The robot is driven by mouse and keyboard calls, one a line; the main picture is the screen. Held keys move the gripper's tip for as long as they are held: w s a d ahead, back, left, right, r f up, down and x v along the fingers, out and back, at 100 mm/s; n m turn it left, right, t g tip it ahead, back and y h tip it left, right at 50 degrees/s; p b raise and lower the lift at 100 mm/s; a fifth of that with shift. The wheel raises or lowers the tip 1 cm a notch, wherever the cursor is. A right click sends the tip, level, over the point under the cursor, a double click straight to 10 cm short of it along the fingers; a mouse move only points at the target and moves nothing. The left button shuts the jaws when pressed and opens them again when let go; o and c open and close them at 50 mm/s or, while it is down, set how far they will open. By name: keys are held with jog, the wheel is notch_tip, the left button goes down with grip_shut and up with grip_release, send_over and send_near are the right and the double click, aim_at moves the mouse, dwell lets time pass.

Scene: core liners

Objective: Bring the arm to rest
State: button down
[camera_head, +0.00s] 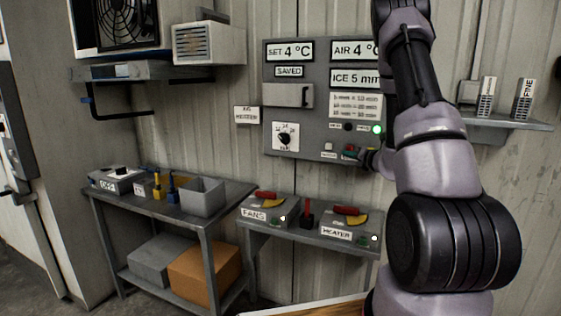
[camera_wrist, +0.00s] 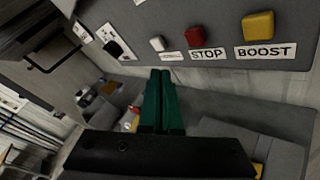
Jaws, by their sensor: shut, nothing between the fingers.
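My arm (camera_head: 430,165) rises on the right in the head view and reaches in front of the wall panel (camera_head: 280,115). My gripper shows in the wrist view (camera_wrist: 161,74), where its two green fingers are together with nothing between them. They point towards the lower edge of the panel, below the white button (camera_wrist: 157,43) and the red STOP button (camera_wrist: 194,37). The yellow BOOST button (camera_wrist: 258,26) is to their right. I cannot tell the exact gap to the panel. In the head view my arm hides part of the panel's right side.
A grey table (camera_head: 150,205) with an open grey bin (camera_head: 202,196) stands at the left. A bench below the panel carries the FANS box (camera_head: 268,210) and the HEATER box (camera_head: 345,229). A shelf (camera_head: 505,123) is at the right. A green lamp (camera_head: 377,129) glows on the panel.

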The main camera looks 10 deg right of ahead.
jog(key=s+a+r+n+g+y, duration=0.2)
jog(key=a+r+n+y, duration=0.1)
jog(key=a+r+n, duration=0.3)
jog(key=s+a+r+n+g+y, duration=0.1)
jog(key=s+a+r+n+y, duration=0.2)
jog(key=a+r, duration=0.35)
jog(key=s+a+r+n+g+y, duration=0.1)
jog(key=s+a+r+n+g, duration=0.15)
jog(key=s+a+n, duration=0.25)
jog(key=s+a+r+n+g+y, duration=0.1)
jog(key=s+a+n+g, duration=0.2)
jog(key=s+a+n, duration=0.25)
jog(key=s+r+n+g+h, duration=0.2)
jog(key=s+n+g+h, duration=0.15)
jog(key=s+n, duration=0.8)
jog(key=s+d+r+n+t+h, duration=0.2)
jog(key=s+d+n+t+h, duration=0.1)
jog(key=s+d+n+h, duration=0.2)
jog(key=shift+s+r+n+h, duration=0.3)
jog(key=shift+s+n+h, duration=0.2)
jog(key=shift+s, duration=0.7)
